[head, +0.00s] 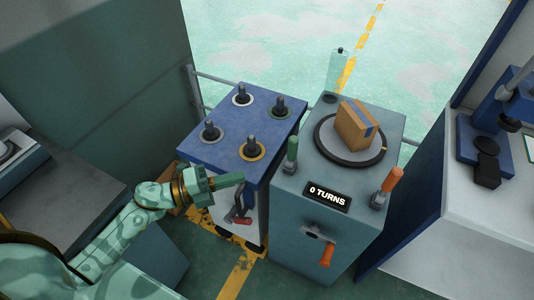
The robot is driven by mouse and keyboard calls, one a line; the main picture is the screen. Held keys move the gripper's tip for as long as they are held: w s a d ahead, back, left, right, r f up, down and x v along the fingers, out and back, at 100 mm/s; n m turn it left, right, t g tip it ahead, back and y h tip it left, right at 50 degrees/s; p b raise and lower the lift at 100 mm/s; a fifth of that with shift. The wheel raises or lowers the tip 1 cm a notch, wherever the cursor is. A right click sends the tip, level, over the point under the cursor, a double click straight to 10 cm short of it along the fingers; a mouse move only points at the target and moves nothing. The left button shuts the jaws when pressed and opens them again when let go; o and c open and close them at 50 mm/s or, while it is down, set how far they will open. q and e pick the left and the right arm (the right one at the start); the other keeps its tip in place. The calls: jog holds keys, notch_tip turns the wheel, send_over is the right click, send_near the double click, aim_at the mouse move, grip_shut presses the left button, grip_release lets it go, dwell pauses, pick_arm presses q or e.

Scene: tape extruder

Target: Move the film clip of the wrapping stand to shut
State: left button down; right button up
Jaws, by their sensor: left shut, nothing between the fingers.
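The wrapping stand (287,215) is a grey-green cabinet right of centre. A brown box with blue tape (358,125) sits on its round turntable (374,156). A green-handled lever (291,153) stands upright at the left of the top, and an orange-handled lever (390,182) leans at the front right corner. I cannot tell which of these is the film clip. My left gripper (236,179) is shut and empty, pointing right. In the picture it is left of the stand, over the front of the blue-topped cart. My right gripper is out of view.
The blue-topped cart (228,128) with several black knobs stands left of the stand, a red-handled lever (242,221) on its front. The stand's front has a "0 TURNS" display (327,195) and an orange crank handle (327,256). A blue-and-white bench (460,230) is at right.

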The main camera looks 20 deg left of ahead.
pick_arm(q)
jog(key=b, duration=0.2)
send_near(295, 152)
jog(key=x, duration=0.5)
jog(key=shift+s+d+f, duration=0.15)
jog(key=shift+d+f, duration=0.15)
jog(key=shift+w+r, duration=0.1)
jog(key=shift+w, duration=0.3)
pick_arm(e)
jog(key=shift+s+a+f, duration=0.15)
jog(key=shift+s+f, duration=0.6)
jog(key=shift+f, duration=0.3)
pick_arm(q)
jog(key=shift+r, duration=0.1)
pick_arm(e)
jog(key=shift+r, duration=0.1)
